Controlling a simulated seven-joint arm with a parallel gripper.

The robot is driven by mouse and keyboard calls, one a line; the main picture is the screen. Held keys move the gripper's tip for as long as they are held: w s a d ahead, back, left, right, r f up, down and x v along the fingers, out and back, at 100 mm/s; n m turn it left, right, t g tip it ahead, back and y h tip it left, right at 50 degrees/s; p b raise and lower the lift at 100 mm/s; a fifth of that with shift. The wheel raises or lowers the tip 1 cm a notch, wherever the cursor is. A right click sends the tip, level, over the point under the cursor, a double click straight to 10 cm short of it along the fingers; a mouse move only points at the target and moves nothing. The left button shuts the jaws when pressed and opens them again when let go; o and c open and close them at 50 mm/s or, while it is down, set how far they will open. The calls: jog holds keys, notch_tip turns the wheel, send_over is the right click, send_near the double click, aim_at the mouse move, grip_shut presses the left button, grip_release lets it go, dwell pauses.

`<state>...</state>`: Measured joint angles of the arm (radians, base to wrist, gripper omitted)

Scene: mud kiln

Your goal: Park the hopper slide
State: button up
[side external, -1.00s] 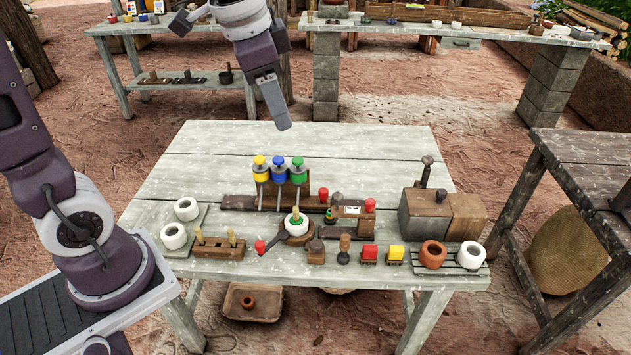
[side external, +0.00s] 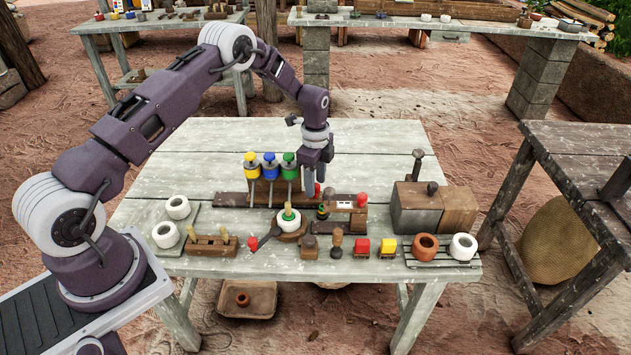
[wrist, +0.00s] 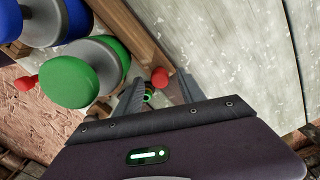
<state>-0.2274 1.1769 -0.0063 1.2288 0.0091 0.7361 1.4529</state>
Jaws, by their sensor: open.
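Yellow, blue and green hoppers (side external: 270,172) stand in a row on a wooden rack above a long dark wooden rail (side external: 232,199). A red knob (side external: 317,189) rises from the rail just right of the green hopper; it may belong to the hopper slide, but its base is hidden. My gripper (side external: 316,181) points down close to this knob, fingers apart and empty. In the wrist view, the red knob (wrist: 159,77) shows beyond the gap between my fingertips (wrist: 155,92), apart from them as far as I can tell. The green hopper (wrist: 70,82) is left of the fingers.
A wooden block with a second red knob (side external: 362,200) stands right of my gripper. A grey-and-brown box (side external: 413,209) stands at the right. The table's back half (side external: 215,150) is clear.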

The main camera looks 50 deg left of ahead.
jog(key=shift+f, duration=0.15)
grip_shut()
dwell(1.4)
